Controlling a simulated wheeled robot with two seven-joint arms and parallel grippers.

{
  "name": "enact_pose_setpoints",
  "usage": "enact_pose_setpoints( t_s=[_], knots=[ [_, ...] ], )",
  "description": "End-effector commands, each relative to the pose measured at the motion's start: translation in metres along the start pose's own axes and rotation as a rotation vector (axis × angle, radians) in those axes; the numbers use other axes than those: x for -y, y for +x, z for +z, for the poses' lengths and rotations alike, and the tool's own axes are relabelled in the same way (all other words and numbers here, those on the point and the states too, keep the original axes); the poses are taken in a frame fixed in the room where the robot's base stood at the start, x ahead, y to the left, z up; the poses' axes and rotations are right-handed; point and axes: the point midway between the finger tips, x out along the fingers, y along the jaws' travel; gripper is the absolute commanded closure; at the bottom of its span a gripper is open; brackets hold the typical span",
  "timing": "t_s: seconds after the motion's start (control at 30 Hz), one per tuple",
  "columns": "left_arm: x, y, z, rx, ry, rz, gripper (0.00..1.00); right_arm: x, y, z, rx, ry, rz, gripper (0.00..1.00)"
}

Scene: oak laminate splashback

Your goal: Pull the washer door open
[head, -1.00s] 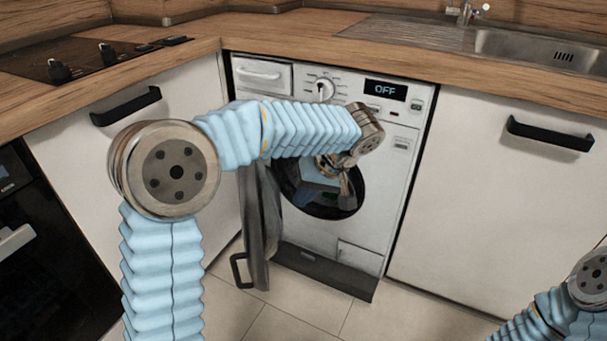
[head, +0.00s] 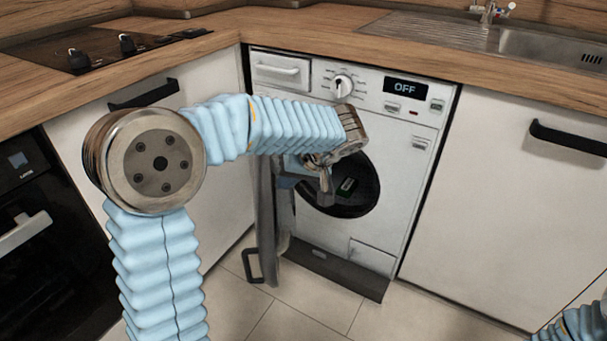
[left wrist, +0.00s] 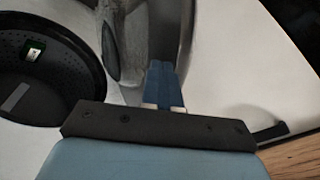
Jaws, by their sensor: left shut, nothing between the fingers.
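The washer (head: 415,150) is under the counter, its display reading OFF. Its door (head: 267,225) stands swung out to the left of the round drum opening (head: 350,195), seen nearly edge-on, with a dark handle (head: 252,268) at its low outer edge. In the left wrist view the door (left wrist: 135,45) is beyond the fingers and the drum opening (left wrist: 45,75) is at left. My left gripper (head: 284,182) is shut and empty beside the door, partly hidden by my wrist. Its fingers (left wrist: 162,75) overlap the door's picture; I cannot tell whether they touch. My right gripper is out of view.
A white cabinet with a black handle (head: 143,93) is left of the washer, close to the open door. Another cabinet (head: 500,210) is on the right. The wooden counter (head: 215,50) runs above. The tiled floor (head: 300,308) in front is clear.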

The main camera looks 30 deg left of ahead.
Motion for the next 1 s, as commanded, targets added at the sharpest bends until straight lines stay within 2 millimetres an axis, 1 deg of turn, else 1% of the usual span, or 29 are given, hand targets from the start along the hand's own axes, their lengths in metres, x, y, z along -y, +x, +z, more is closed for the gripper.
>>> enact_pose_setpoints(
  t_s=[0.03, 0.13, 0.53, 0.67, 0.77, 0.87, 1.0],
  knots=[
    [0.004, 0.002, 0.000, 0.001, 0.000, -0.001, 1.00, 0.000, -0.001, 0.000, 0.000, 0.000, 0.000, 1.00],
    [0.009, 0.004, 0.000, 0.000, 0.000, 0.000, 1.00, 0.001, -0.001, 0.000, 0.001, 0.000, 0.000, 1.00],
    [0.011, 0.006, 0.001, -0.001, 0.002, 0.001, 1.00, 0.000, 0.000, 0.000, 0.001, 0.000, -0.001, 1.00],
    [0.017, 0.010, 0.002, -0.009, 0.015, 0.008, 1.00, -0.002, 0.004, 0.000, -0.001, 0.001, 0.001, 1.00],
    [0.029, 0.017, 0.004, -0.022, 0.039, 0.022, 1.00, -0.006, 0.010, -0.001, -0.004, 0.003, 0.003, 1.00],
    [0.046, 0.027, 0.005, -0.045, 0.078, 0.045, 1.00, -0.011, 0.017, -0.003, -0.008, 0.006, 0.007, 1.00],
    [0.079, 0.045, 0.004, -0.084, 0.151, 0.085, 1.00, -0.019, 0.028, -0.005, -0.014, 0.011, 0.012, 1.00]
  ],
)
